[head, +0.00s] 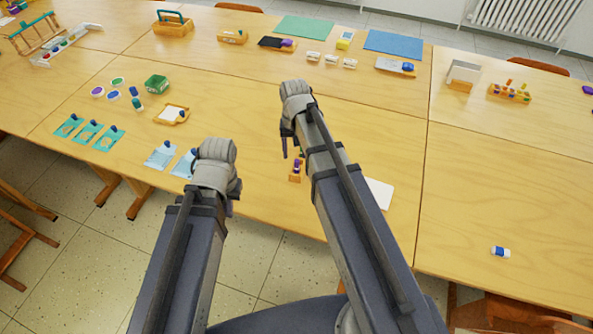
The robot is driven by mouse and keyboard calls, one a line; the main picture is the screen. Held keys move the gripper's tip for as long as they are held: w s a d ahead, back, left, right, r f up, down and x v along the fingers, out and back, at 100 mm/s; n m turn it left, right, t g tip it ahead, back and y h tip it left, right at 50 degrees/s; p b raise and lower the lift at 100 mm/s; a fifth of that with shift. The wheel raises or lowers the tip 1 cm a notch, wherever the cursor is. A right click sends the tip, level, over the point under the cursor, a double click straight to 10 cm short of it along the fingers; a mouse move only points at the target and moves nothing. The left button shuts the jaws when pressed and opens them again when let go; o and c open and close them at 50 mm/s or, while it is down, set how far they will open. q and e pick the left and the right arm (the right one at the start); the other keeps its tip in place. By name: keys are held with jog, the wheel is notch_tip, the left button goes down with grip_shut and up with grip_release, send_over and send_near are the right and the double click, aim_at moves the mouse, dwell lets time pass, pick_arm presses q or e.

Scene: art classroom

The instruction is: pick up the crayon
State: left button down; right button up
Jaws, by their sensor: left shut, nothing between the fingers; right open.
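A small wooden holder (295,178) stands on the table beside my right forearm. A short purple piece (296,165) stands upright in it and looks like a crayon, but it is small and partly covered by my arm. My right gripper (290,146) is open and points down just beyond the holder, mostly hidden behind its own wrist. My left gripper (232,207) is shut and empty at the table's front edge, with its fingers largely hidden by the wrist. I cannot tell how high either gripper is above the table.
A white sheet (378,193) lies right of my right arm. Blue cards (161,155) lie left of my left gripper. A small blue and white item (501,252) lies at right. A wooden block with several coloured pieces (510,93) stands at back right. The right table is largely clear.

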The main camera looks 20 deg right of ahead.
aim_at(297, 160)
jog(key=shift+s+d+f+b, duration=0.1)
jog(key=shift+s+f+b, duration=0.05)
jog(key=shift+f+b, duration=1.2)
jog(key=shift+s+d+f+b, duration=0.1)
jog(key=shift+f+b, duration=1.15)
jog(key=shift+f, duration=0.05)
jog(key=shift+r, duration=0.1)
grip_shut()
